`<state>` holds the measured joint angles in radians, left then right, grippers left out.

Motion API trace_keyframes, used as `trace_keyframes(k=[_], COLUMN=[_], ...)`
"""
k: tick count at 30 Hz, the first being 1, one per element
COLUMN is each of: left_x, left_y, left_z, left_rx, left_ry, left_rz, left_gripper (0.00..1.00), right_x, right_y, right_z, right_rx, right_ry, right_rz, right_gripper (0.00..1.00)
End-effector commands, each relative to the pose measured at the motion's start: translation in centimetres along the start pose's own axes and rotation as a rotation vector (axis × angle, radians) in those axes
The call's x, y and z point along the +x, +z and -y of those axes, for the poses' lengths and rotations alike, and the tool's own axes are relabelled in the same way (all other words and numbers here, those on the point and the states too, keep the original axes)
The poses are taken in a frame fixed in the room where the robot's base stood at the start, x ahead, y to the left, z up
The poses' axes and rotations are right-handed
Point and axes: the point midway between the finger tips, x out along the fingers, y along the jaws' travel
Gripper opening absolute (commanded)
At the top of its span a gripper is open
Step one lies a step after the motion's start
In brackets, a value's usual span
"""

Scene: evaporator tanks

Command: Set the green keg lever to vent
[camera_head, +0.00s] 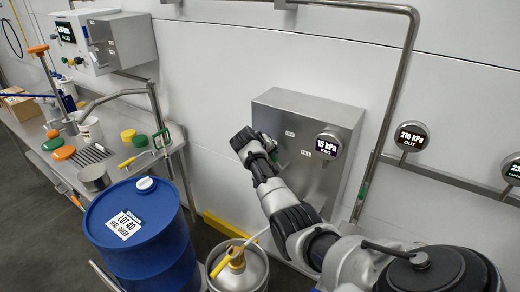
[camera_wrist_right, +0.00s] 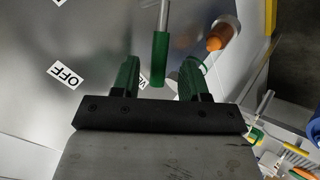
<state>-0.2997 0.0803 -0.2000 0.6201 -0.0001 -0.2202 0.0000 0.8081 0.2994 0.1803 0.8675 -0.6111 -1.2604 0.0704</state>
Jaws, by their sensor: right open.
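The steel keg panel (camera_head: 305,112) is on the wall, with OFF and FILL labels and a round gauge (camera_head: 328,145) reading 16 kPa KEG. The green lever (camera_wrist_right: 160,58) shows in the right wrist view as a green grip on a thin metal rod. My right gripper (camera_head: 274,154) is in front of the panel. In the wrist view its open green-padded fingers (camera_wrist_right: 158,80) stand on either side of the lever's grip end. I cannot tell whether they touch it. An OFF label (camera_wrist_right: 65,75) lies left of the lever; another label (camera_wrist_right: 142,82) is mostly hidden by the fingers. My left gripper is not in view.
An orange-tipped part (camera_wrist_right: 220,36) is close beside the right finger. A steel keg (camera_head: 240,270) and a blue drum (camera_head: 140,235) stand below. A pipe (camera_head: 385,100) with an OUT gauge (camera_head: 411,136) runs right of the panel. A cluttered bench (camera_head: 35,150) is at left.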

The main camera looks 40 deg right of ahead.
Motion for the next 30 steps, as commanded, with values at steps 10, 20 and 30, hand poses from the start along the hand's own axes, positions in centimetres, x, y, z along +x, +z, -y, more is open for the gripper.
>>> trace_keyframes(k=[10, 20, 30], left_x=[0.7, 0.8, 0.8], left_y=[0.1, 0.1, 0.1], left_z=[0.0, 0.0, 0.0], left_rx=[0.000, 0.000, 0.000], left_ry=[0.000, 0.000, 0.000], left_rz=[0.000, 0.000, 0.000], left_gripper=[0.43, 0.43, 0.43], right_x=[-5.5, -7.4, -7.4], right_y=[0.0, 0.1, 0.0], right_z=[0.1, 0.1, 0.1], right_rx=[-0.001, -0.002, -0.002], right_ry=[0.000, 0.001, 0.001], right_rz=[-0.003, 0.001, 0.001], right_gripper=[0.44, 0.44, 0.44])
